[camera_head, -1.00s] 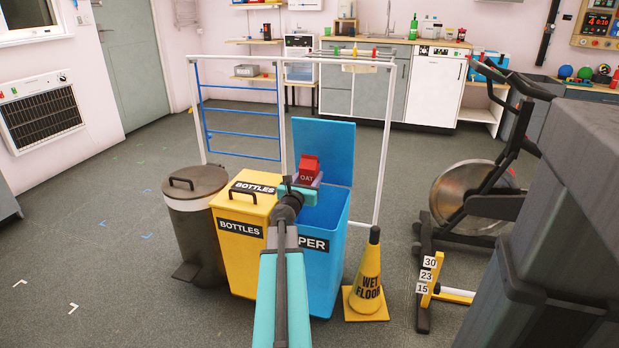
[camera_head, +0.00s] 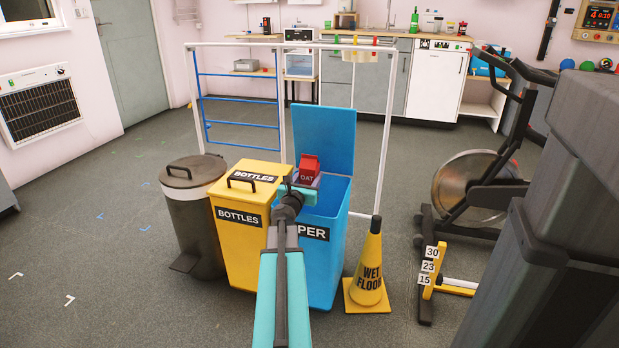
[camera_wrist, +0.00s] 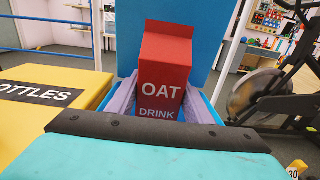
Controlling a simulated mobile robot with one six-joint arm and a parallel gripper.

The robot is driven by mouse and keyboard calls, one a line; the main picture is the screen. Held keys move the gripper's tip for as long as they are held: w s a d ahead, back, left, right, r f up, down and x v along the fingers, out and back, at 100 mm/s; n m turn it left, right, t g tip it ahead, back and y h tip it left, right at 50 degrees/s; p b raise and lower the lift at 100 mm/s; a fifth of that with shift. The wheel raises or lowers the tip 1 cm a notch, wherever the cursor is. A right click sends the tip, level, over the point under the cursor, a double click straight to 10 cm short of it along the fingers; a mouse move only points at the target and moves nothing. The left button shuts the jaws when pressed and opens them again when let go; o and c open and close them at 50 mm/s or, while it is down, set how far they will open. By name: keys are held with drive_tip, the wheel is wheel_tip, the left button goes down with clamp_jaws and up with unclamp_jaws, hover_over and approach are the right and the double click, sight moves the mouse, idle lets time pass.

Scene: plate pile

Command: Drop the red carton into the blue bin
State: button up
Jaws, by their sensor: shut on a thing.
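The red carton (camera_head: 309,167) is held upright in my gripper (camera_head: 306,178). In the wrist view the carton (camera_wrist: 164,75) shows the words OAT DRINK, with the gripper's pale fingers (camera_wrist: 160,102) shut on its two sides. The blue bin (camera_head: 320,262) stands in front of me with its lid (camera_head: 324,138) raised at the back. In the head view the carton appears over the bin's opening, in front of the raised lid. The carton's lower end is hidden by my gripper.
A yellow BOTTLES bin (camera_head: 238,244) with a shut lid stands left of the blue bin. A dark pedal bin (camera_head: 195,225) is further left. A yellow wet floor cone (camera_head: 370,272) is at the right. A white frame (camera_head: 386,130) stands behind, and an exercise bike (camera_head: 470,190) is further right.

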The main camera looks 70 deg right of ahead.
sight(307, 180)
drive_tip(key=o, duration=1.1)
drive_tip(key=shift+a, duration=0.15)
drive_tip(key=shift+s+a+p, duration=0.15)
drive_tip(key=shift+a+p, duration=0.9)
drive_tip(key=shift+a, duration=3.1)
drive_tip(key=shift+r+p, duration=0.15)
drive_tip(key=shift+p, duration=0.85)
drive_tip(key=shift+a+p, duration=0.25)
drive_tip(key=shift+p, duration=0.65)
drive_tip(key=a+p, duration=0.2)
drive_tip(key=p, duration=0.4)
drive_tip(key=shift+s+a+p, duration=0.1)
drive_tip(key=shift+a+p, duration=1.2)
drive_tip(key=shift+p, duration=0.8)
